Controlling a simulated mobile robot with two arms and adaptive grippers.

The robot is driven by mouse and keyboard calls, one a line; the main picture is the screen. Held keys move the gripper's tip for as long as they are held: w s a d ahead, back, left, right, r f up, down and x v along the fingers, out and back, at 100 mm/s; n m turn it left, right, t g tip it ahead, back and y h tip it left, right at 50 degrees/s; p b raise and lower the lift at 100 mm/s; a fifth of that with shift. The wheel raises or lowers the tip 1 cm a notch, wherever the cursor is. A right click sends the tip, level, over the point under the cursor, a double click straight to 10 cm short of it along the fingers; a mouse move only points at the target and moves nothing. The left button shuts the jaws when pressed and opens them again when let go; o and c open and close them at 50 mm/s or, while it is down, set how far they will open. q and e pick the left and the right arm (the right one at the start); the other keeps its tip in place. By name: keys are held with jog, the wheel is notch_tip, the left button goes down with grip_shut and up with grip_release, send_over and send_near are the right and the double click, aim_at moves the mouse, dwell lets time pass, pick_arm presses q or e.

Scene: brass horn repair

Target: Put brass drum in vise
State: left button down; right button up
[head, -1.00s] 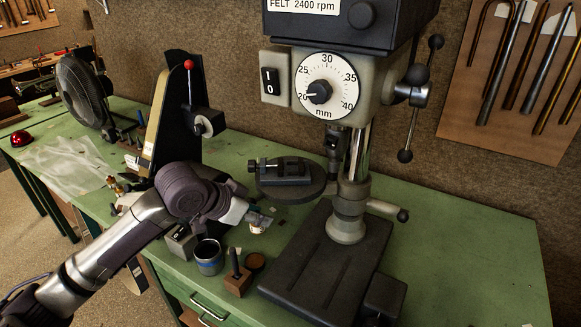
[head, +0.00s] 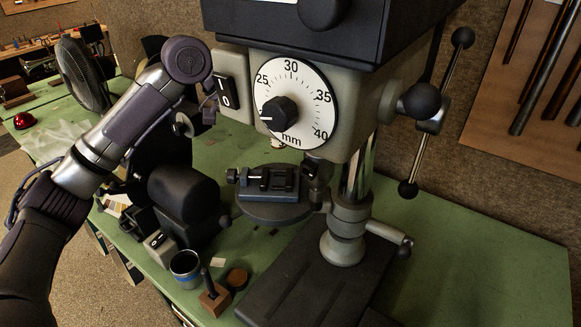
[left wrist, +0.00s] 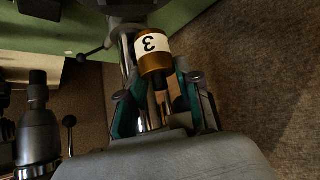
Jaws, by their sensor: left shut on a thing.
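The brass drum (left wrist: 154,62) is in the left wrist view, a golden cylinder with a white band marked 3. My left gripper (left wrist: 160,86) is shut on its narrow end, between teal-lined fingers. In the head view the left arm reaches up and in from the left; its gripper is hidden behind the drill press head. A small pale item shows just under that head; I cannot tell whether it is the drum. The small dark vise (head: 268,182) sits on the round press table, its jaws empty as far as I see. My right gripper is not in view.
The drill press head (head: 300,100) hangs above the vise, with its column and lever handles at the right. A blue-banded cup (head: 186,268), a wooden block with a peg (head: 215,298) and a dark machine (head: 185,200) stand left of it. The bench at right is clear.

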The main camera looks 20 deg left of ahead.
pick_arm(q)
jog(key=f, duration=0.2)
jog(key=s+f+p, duration=0.1)
jog(key=f, duration=0.2)
jog(key=shift+s+a+f+p, duration=0.25)
jog(key=shift+f+p, duration=0.05)
jog(key=shift+p, duration=0.1)
jog(key=f, duration=0.2)
jog(key=f+p, duration=0.1)
jog(key=shift+w+f, duration=0.15)
jog(key=shift+w, duration=0.1)
jog(key=shift+f, duration=0.1)
jog(key=shift+s+f, duration=0.1)
jog(key=c, duration=1.1)
grip_release()
jog(key=o, duration=0.3)
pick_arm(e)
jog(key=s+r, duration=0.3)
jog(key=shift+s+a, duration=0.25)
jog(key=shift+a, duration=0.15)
